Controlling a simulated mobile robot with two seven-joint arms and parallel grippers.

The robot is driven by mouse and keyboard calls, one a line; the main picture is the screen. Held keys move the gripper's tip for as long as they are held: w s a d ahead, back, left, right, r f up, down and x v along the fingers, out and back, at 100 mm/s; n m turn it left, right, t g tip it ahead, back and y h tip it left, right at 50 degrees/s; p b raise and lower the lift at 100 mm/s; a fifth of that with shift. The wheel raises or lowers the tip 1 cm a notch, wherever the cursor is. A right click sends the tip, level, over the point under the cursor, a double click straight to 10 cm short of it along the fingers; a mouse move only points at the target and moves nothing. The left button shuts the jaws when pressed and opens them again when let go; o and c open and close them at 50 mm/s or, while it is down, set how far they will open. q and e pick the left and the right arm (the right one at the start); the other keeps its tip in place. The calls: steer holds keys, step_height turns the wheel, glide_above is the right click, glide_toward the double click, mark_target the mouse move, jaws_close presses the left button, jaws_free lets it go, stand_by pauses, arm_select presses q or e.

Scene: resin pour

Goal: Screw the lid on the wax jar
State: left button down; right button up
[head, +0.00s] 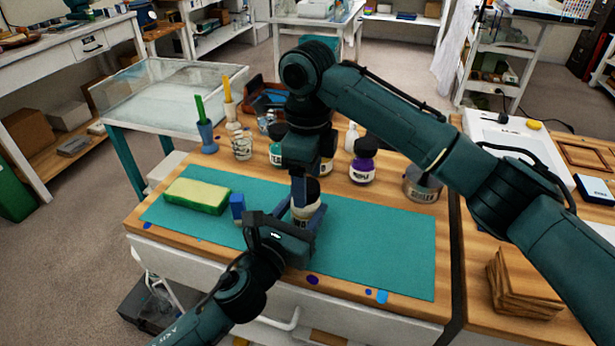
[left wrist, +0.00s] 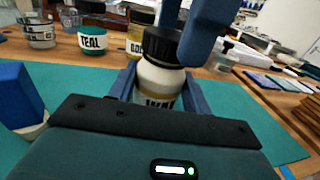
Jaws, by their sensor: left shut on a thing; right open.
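In the head view the jar (head: 303,212) is partly hidden by both grippers. The black lid (left wrist: 170,46) is at the jar's mouth in the left wrist view; I cannot tell how tightly it sits. My right gripper (head: 303,188) is open and points down at the lid from above. One blue finger of it (left wrist: 205,35) shows beside the lid.
A yellow-green sponge (head: 197,195) and a blue block-shaped thing (head: 237,208) lie left of the jar. The mat's right part is clear.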

step_height(320, 180, up, 4)
steer(key=shift+r, duration=0.1)
steer(key=shift+c, duration=0.5)
